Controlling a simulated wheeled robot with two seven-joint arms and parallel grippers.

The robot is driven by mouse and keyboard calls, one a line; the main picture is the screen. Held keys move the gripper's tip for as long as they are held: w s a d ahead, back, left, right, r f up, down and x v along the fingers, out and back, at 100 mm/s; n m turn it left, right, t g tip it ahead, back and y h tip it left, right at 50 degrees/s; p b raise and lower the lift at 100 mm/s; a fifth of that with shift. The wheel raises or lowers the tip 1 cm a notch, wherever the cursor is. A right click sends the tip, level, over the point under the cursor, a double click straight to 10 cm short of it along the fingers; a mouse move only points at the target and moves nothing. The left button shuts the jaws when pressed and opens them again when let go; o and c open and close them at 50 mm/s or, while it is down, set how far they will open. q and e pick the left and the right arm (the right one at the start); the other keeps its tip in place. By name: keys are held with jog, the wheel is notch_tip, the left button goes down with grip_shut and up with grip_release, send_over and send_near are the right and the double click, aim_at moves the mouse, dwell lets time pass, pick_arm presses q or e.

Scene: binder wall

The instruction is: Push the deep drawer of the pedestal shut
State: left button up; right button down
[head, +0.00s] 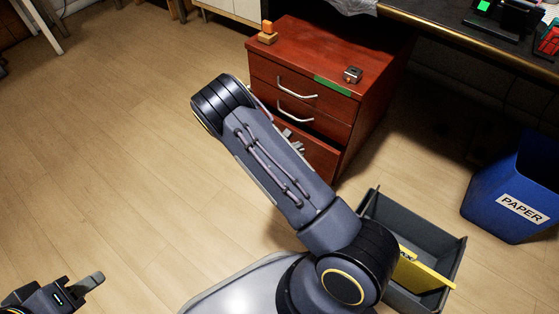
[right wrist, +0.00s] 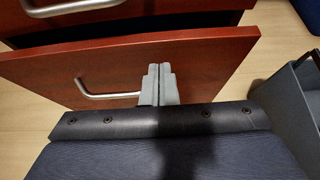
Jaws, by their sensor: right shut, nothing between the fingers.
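The red-brown pedestal (head: 345,68) stands at the top middle of the head view. Its deep drawer (head: 320,158) is the lowest one, partly hidden by my right arm. In the right wrist view the deep drawer's front (right wrist: 200,62) stands out from the drawer above, with a dark gap behind its top edge. Its silver handle (right wrist: 100,94) is left of my right gripper (right wrist: 160,72). That gripper is shut and empty, its fingertips over the drawer front; I cannot tell whether they touch. My left gripper (head: 92,283) is at the lower left, far from the pedestal.
A grey open bin (head: 455,262) with a yellow item stands beside my right arm, and a blue paper bin (head: 510,190) is further right. The left floor is clear.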

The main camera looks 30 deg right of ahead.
jog(key=p+v, duration=0.4)
jog(key=v, duration=0.6)
jog(key=n+t+h+b, duration=0.25)
jog(key=n+h, duration=0.25)
jog(key=n, duration=1.3)
send_near(335, 156)
jog(key=b+x, duration=0.5)
jog(key=x, duration=0.1)
jog(key=shift+w+d+f, duration=0.1)
jog(key=shift+w+d, duration=0.1)
jog(key=shift+d, duration=0.2)
